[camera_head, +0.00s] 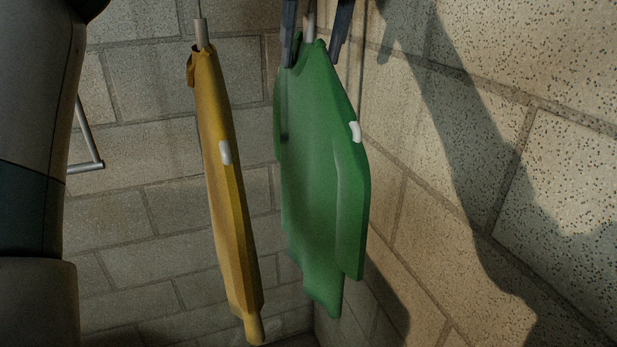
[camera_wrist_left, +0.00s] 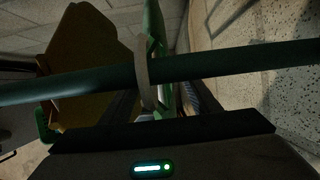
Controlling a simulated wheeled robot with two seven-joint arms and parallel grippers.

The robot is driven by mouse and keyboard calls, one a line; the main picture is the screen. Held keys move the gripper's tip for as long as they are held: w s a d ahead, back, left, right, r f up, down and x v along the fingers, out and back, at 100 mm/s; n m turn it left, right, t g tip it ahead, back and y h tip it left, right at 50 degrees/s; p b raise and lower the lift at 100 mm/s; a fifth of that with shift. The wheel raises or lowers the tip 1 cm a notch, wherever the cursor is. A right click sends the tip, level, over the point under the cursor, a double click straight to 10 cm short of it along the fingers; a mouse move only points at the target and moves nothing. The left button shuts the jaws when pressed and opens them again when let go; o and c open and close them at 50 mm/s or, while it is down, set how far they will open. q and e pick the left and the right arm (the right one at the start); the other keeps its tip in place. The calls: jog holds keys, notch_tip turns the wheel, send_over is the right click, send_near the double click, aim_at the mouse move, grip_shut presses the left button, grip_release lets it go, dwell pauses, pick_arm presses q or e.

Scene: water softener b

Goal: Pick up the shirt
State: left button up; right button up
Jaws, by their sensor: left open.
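A green shirt (camera_head: 320,170) hangs in the head view, right of a yellow shirt (camera_head: 225,180). In the left wrist view the green shirt (camera_wrist_left: 154,22) shows only as a narrow strip at the top, and the yellow shirt (camera_wrist_left: 88,65) hangs to its left. My left gripper (camera_head: 313,55) is at the top of the green shirt. Its two dark fingers are open, one on each side of the collar and hanger neck. I cannot tell whether they touch the cloth. My right gripper is in neither view.
A dark rail (camera_wrist_left: 230,63) crosses the left wrist view, with a hanger hook (camera_wrist_left: 143,75) over it close to my gripper. Block walls stand behind and to the right (camera_head: 570,170). A metal bar (camera_head: 90,140) shows at the left.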

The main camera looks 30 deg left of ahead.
pick_arm(q)
jog(key=shift+x, duration=1.15)
grip_shut()
